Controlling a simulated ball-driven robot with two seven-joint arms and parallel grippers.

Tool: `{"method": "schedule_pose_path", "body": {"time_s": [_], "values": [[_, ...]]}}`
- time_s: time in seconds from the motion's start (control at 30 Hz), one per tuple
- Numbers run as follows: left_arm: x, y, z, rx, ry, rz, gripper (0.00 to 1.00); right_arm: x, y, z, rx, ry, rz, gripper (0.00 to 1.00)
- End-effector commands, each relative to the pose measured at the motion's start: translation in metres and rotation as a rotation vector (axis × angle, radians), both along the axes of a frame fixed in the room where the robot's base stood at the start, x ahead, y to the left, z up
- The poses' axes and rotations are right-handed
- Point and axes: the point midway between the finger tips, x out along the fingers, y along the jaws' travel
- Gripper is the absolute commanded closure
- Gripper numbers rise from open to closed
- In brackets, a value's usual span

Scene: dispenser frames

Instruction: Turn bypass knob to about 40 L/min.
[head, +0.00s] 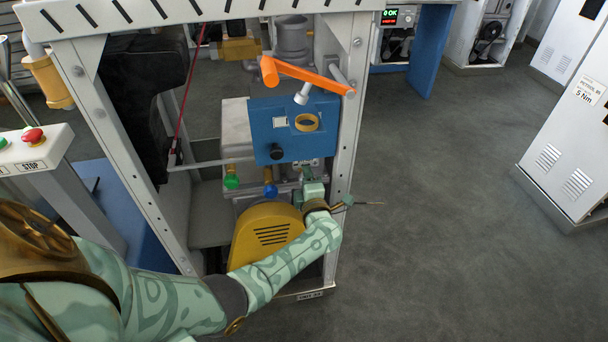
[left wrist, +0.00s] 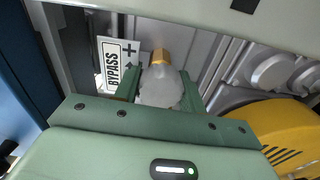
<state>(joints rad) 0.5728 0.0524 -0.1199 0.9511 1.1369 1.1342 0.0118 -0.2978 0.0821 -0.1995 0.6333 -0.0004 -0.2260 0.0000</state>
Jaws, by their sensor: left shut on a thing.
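The bypass knob (left wrist: 160,87) is a pale grey rounded knob on a brass stem, seen in the left wrist view. A white BYPASS label (left wrist: 116,66) with a plus sign stands just left of it. My left gripper (left wrist: 159,96) has its two green fingers on either side of the knob and is shut on it. In the head view my left gripper (head: 311,178) reaches into the lower right of the dispenser frame, below the blue panel. The knob cannot be made out there. My right gripper is not in view.
The blue panel (head: 294,130) with a black knob hangs above my gripper, and an orange lever (head: 310,77) is above that. Green (head: 231,181) and blue (head: 270,190) knobs sit to the left. A yellow cover (head: 263,236) is below. The frame's right post (head: 350,110) stands close by. Open floor lies right.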

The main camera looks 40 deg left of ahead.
Motion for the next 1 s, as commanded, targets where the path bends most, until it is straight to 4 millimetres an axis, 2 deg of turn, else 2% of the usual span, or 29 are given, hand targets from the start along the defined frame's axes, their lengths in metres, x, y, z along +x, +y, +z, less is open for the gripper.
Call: {"method": "schedule_pose_path", "body": {"time_s": [0.2,0.5,0.97,1.0], "values": [[0.0,-0.002,-0.001,0.076,0.095,-0.003,0.82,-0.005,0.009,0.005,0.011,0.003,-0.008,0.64],[0.0,-0.002,-0.002,0.129,0.158,-0.004,0.82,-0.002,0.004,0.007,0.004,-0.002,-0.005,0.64],[0.0,-0.002,-0.003,0.136,0.166,-0.004,0.82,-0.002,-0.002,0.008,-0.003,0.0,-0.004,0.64],[-0.001,-0.002,-0.003,0.136,0.166,-0.004,0.49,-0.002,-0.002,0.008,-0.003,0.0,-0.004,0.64]]}}
